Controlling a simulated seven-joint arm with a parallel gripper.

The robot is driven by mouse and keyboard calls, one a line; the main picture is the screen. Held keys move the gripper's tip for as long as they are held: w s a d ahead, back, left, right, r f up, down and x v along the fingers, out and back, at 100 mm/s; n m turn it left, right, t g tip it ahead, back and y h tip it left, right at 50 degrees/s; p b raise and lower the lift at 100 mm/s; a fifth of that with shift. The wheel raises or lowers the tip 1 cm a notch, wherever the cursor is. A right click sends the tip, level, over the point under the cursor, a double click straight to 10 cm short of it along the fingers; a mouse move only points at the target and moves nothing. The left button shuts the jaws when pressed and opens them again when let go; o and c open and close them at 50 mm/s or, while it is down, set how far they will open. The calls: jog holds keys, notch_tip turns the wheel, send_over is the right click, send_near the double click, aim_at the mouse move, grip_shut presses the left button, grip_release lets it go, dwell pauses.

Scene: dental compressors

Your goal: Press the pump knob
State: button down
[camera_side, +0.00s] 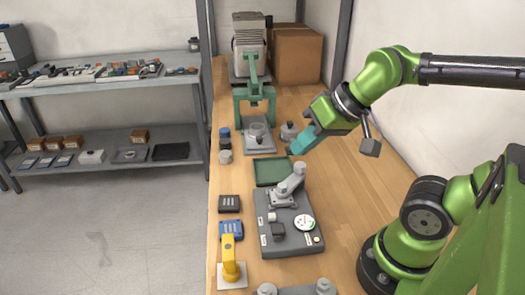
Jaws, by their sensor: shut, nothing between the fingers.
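My gripper (292,151), with teal fingers, is shut and empty. It points down and left above the wooden bench, close to a small grey piece with a dark top (289,130). I cannot tell for sure which part is the pump knob. A dark grey unit (290,242) on the bench has a light grey jointed lever (291,184), a round white gauge (304,222) and small block-like knobs (278,231). My gripper is behind and above this unit, apart from it.
A green press frame (254,94) stands on a grey plate at the back, near a cardboard box (297,55). A green tray (271,171) lies between the plate and the unit. A yellow piece (231,262) is at front left. Bare bench (345,195) lies right of the unit.

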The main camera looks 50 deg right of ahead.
jog(key=shift+s+d+r, duration=0.1)
jog(key=shift+s+r, duration=0.1)
jog(key=w+a+f+m+g+h, duration=0.2)
jog(key=a+f+m+g, duration=0.1)
jog(key=a+m+g, duration=0.2)
jog(key=shift+a+g, duration=0.55)
jog(key=shift+g, duration=0.35)
jog(key=shift+f, duration=0.2)
